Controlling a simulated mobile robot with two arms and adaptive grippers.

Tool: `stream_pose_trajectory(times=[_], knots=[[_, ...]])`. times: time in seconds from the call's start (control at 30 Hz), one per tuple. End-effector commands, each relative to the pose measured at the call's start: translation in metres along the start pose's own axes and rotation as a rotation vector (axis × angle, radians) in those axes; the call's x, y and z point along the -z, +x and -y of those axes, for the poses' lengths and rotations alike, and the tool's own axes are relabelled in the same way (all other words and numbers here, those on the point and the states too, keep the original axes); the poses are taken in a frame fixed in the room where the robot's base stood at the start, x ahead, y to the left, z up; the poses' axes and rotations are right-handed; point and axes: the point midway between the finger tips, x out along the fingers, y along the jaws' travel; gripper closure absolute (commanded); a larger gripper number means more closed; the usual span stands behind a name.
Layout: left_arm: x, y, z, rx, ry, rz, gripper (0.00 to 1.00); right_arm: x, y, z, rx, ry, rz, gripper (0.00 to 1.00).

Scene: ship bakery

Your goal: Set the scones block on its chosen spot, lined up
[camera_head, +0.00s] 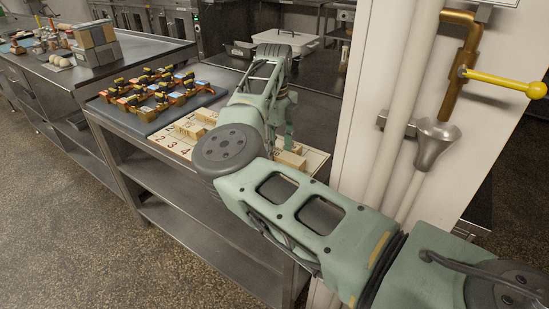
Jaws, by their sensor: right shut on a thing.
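A cream board (163,141) with printed numbers lies on the steel bench. Pale wooden blocks (188,130) stand on its left part, and another wooden block (290,160) shows at its right part. My right gripper (288,143) points down over the right part of the board, shut on a wooden block. My own arm covers the middle of the board and much of the gripper. The lettering on the blocks is too small to read, so I cannot tell by label which is the scones block. My left gripper is out of view.
A dark mat (207,99) with several orange and black toy-like pieces lies left of the board. A white pillar with pipes (405,110) and a yellow-handled valve (505,82) stands close on the right. A white lidded tray (285,41) sits on the counter behind.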

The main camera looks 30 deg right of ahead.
Motion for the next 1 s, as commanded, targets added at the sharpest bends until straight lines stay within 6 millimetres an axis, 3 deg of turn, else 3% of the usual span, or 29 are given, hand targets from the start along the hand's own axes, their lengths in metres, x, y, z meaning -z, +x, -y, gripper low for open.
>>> stream_pose_trajectory(times=[0.27, 0.4, 0.67, 0.7, 0.9, 1.0], knots=[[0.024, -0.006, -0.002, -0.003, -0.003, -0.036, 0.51, 0.001, 0.033, 0.000, 0.000, 0.000, -0.002, 1.00], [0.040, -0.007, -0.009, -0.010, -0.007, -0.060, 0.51, 0.000, 0.037, 0.000, 0.001, 0.000, 0.001, 1.00], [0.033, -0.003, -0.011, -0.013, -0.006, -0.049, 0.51, 0.000, 0.042, 0.000, 0.001, 0.000, 0.000, 1.00], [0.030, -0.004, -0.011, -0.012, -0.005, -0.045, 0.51, 0.000, 0.041, 0.000, 0.000, 0.000, 0.000, 0.67], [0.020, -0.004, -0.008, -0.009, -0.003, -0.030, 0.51, 0.000, 0.041, 0.000, 0.000, 0.000, 0.000, 0.50], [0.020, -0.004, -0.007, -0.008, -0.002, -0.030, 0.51, 0.000, 0.041, 0.000, 0.000, 0.000, 0.000, 0.50]])
